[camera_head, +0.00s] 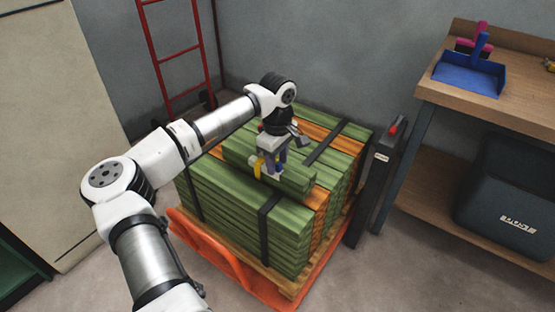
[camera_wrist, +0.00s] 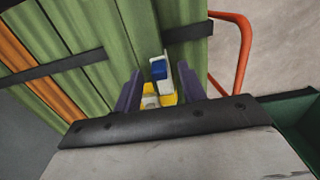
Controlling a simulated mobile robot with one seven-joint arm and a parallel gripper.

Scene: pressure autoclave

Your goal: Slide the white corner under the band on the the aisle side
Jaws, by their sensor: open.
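A stack of green and orange boards (camera_head: 240,205) is bound with black bands (camera_head: 268,220). My gripper (camera_head: 268,160) is open above the top of the stack, pointing down. Just below it are small pieces: a yellow one (camera_head: 257,166) and a white one (camera_head: 278,173), partly hidden by the fingers. In the wrist view, white, blue (camera_wrist: 158,69) and yellow (camera_wrist: 168,98) pieces show between my two purple fingers (camera_wrist: 160,88). Which white piece is the corner, and whether the fingers touch any piece, I cannot tell. A band (camera_wrist: 190,32) lies just beyond them.
The stack stands on a wooden pallet over an orange pallet truck (camera_head: 215,250), with a dark post with a red top (camera_head: 380,155) at its right. A workbench (camera_head: 430,90) holds a blue dustpan (camera_head: 470,72). A red ladder (camera_head: 175,55) stands behind. Floor is free at front right.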

